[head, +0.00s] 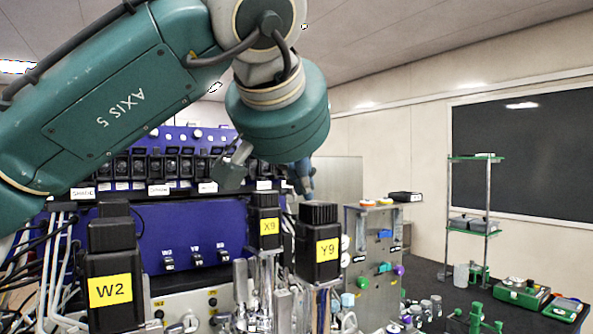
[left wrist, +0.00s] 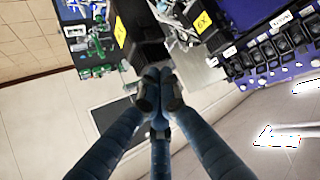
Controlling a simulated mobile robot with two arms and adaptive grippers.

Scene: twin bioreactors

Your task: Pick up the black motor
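Three black motors with yellow labels stand upright in the head view: W2 (head: 112,275) at the front left, X9 (head: 266,222) farther back, and Y9 (head: 319,250) in the middle. My left gripper (head: 306,186) points down just above and behind the top of Y9, partly hidden by my arm and the motor. In the left wrist view its blue fingers (left wrist: 160,82) come together at the tips, with nothing visible between them. A black motor (left wrist: 147,45) lies just beyond the tips; contact cannot be told. My right gripper is not in view.
A blue panel (head: 190,232) with black connectors stands behind the motors. A grey box (head: 375,258) with coloured fittings is close to the right of Y9. White tubes crowd the left. A glass-shelf rack (head: 487,200) and green devices (head: 520,292) stand farther right.

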